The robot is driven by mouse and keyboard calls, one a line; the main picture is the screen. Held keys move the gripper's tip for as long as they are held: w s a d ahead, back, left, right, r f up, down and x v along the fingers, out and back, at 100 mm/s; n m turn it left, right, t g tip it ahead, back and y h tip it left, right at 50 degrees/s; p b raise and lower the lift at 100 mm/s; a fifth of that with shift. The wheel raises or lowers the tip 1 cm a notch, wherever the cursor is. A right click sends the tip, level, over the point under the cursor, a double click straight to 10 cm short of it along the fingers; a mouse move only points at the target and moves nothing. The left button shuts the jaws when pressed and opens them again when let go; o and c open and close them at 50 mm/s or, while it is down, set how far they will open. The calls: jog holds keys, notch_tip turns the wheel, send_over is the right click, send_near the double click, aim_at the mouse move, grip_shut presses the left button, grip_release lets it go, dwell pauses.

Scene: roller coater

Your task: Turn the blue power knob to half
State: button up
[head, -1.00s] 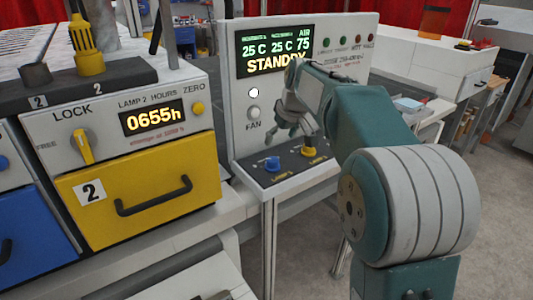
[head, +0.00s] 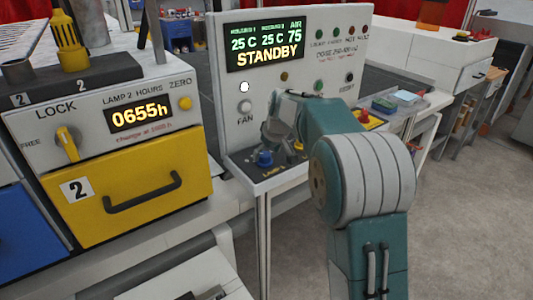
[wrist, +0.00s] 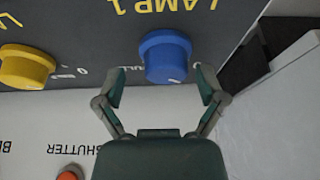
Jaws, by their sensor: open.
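The blue power knob (head: 264,158) sits on the dark, low panel at the foot of the control console. In the wrist view the blue knob (wrist: 165,57) is near the upper middle, beside an upside-down "LAMP 1" label. My gripper (wrist: 160,82) is open and empty, its fingers spread left and right of the blue knob's near edge. I cannot tell whether they touch it. In the head view my gripper (head: 275,142) points down over the panel, just above the blue knob, and partly hides the area around it.
A yellow knob (wrist: 27,67) stands left of the blue one in the wrist view. The console's upright panel (head: 290,95) rises behind, its display reading STANDBY. A lamp unit with a yellow drawer (head: 130,195) is at left. A red-orange button (wrist: 70,174) shows below.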

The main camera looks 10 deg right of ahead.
jog(key=shift+a+f, duration=0.1)
jog(key=shift+a, duration=0.35)
jog(key=c, duration=1.2)
jog(key=shift+o, duration=0.2)
jog(key=shift+f, duration=0.1)
jog(key=m+h, duration=0.1)
jog(key=m, duration=0.2)
jog(key=shift+f+m+h, duration=0.1)
jog(key=shift+m+h, duration=0.2)
jog(key=shift+m, duration=0.1)
jog(key=m+h, duration=0.1)
jog(key=m, duration=0.3)
jog(key=shift+s+m+h, duration=0.1)
jog(key=shift+m+h, duration=0.3)
